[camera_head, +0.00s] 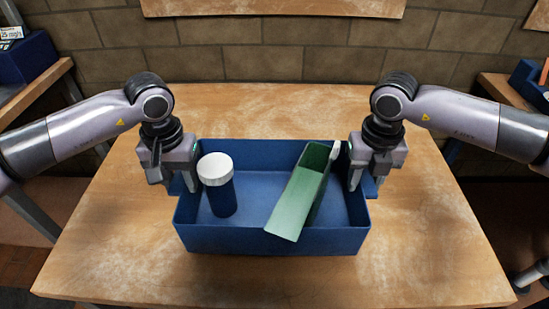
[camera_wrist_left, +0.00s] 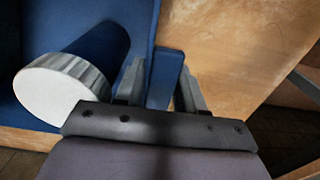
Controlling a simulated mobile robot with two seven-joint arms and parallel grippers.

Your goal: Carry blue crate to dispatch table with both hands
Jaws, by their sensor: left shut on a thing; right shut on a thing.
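The blue crate (camera_head: 272,241) is on or just above a wooden table (camera_head: 110,245) in the head view; I cannot tell whether it touches. Inside it stand a blue jar with a white lid (camera_head: 216,168) at the left and a green open holder (camera_head: 297,200) leaning at the right. My left gripper (camera_head: 181,190) is shut on the crate's left side. In the left wrist view its fingers close around a blue tab of the crate (camera_wrist_left: 166,76), beside the jar (camera_wrist_left: 62,88). My right gripper (camera_head: 367,186) is shut on the crate's right side; its grip is partly hidden.
Another blue crate (camera_head: 28,60) stands on a side table at the far left. A further blue crate (camera_head: 530,85) is on a table at the far right. A brick wall (camera_head: 250,60) is behind. The table around the crate is clear.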

